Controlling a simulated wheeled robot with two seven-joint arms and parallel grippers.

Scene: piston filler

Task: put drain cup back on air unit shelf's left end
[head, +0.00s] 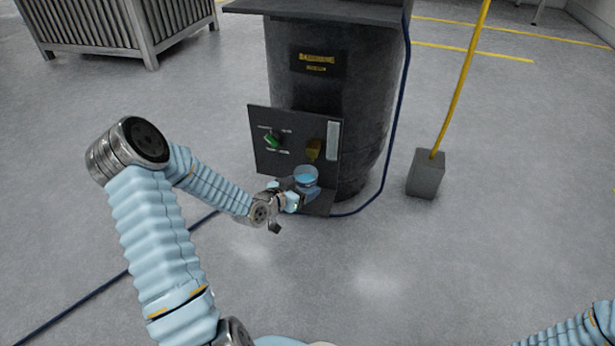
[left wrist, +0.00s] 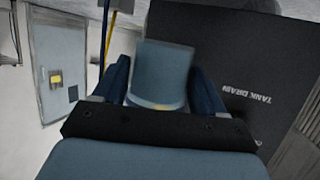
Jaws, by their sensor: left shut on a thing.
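The drain cup (head: 306,176) is a small translucent blue cup. My left gripper (head: 294,196) is shut on it in front of the low part of the air unit panel (head: 262,150). In the left wrist view the cup (left wrist: 162,75) stands between the two dark blue fingers (left wrist: 160,88), with a pale band and a yellow mark near its base. The air unit shelf (head: 322,206) shows as a dark ledge at the panel's foot, partly hidden by the gripper and cup. I cannot tell whether the cup touches the shelf. My right gripper is out of view.
A dark plate lettered TANK DRAIN (left wrist: 250,75) fills the right of the wrist view. A black tank (head: 360,110) stands behind the panel. A blue hose (head: 398,90) runs down its right side to the floor. A yellow pole in a grey block (head: 426,175) stands right.

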